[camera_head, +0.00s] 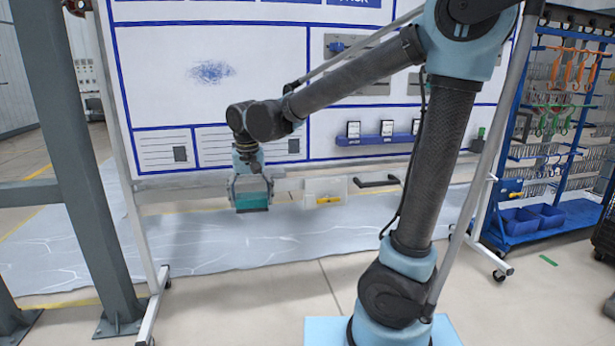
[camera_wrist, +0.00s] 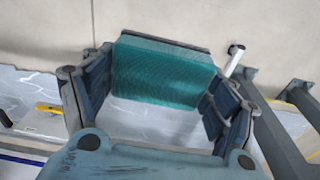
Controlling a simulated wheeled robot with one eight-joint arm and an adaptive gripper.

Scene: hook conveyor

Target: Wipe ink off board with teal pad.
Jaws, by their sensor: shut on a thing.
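The whiteboard (camera_head: 260,80) stands upright ahead, divided by blue lines. A patch of blue ink scribble (camera_head: 212,72) shows in its upper left panel. My gripper (camera_head: 250,196) hangs low in front of the board's bottom edge, below and a little right of the ink. It is shut on the teal pad (camera_head: 252,202), which points downward. In the wrist view the teal pad (camera_wrist: 165,72) lies between the two finger pads, with a dark backing along its far edge. The pad appears apart from the board.
A blue shelf (camera_head: 380,138) holds small cards. A grey post (camera_head: 70,150) stands at left, a blue tool rack (camera_head: 550,130) at right. Grey sheeting (camera_head: 220,245) covers the floor below.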

